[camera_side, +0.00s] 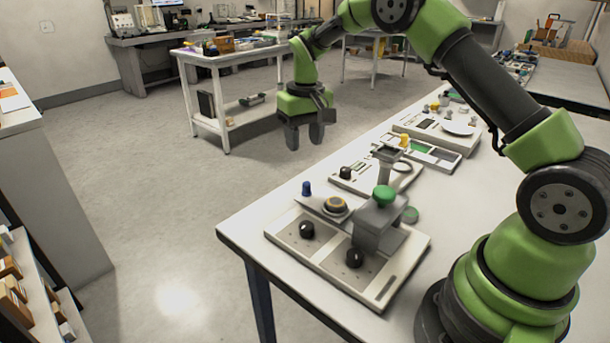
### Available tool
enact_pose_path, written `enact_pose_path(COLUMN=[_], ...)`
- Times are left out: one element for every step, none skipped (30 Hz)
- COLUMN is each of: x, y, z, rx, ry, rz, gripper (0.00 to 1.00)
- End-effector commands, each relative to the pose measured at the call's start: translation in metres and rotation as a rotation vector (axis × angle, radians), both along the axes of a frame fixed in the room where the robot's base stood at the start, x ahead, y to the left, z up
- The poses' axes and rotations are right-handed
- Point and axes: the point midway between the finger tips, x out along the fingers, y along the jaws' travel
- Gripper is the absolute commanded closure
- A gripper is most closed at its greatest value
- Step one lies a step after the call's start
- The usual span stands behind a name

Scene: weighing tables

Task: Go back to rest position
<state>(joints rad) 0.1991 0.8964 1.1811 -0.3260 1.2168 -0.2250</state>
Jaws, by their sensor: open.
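My gripper (304,137) hangs from the end of my green and black arm, with its fingers pointing down. It is open, with nothing seen between the fingers. It is in the air, over the floor side of the white table (245,238), above and apart from the devices there. The nearest device is a pale panel (380,290) with black knobs, a grey block and a green knob (384,194) on top. My arm rises from its base at the right and bends over the table.
More devices (437,127) stand along the table towards the back, one with a round white plate (458,128). A white trolley (225,105) with items stands behind my gripper. A shelf unit (50,200) is at the left. The floor between is clear.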

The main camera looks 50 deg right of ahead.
Motion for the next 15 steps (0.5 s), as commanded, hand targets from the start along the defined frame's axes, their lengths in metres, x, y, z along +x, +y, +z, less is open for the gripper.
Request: enact_pose_path(x=[-0.003,-0.006,-0.012,-0.017,-0.023,-0.031,-0.038,-0.046,-0.056,-0.065,-0.074,-0.086,-0.096,-0.105,-0.119], y=[0.005,0.008,0.014,0.019,0.023,0.029,0.034,0.038,0.044,0.048,0.053,0.058,0.062,0.066,0.071], z=[0.018,0.028,0.044,0.056,0.067,0.082,0.093,0.103,0.116,0.125,0.133,0.143,0.149,0.155,0.162], rx=[0.001,0.003,0.007,0.01,0.013,0.019,0.023,0.027,0.033,0.039,0.044,0.051,0.057,0.064,0.071], ry=[-0.027,-0.042,-0.067,-0.086,-0.105,-0.132,-0.151,-0.172,-0.199,-0.219,-0.238,-0.265,-0.283,-0.304,-0.33], rz=[0.0,-0.001,-0.001,-0.001,-0.002,-0.004,-0.005,-0.005,-0.006,-0.008,-0.009,-0.01,-0.012,-0.014,-0.015], gripper=[0.54,0.54,0.54,0.54,0.54,0.54,0.54,0.54,0.54,0.54,0.54,0.54,0.54,0.54,0.54])
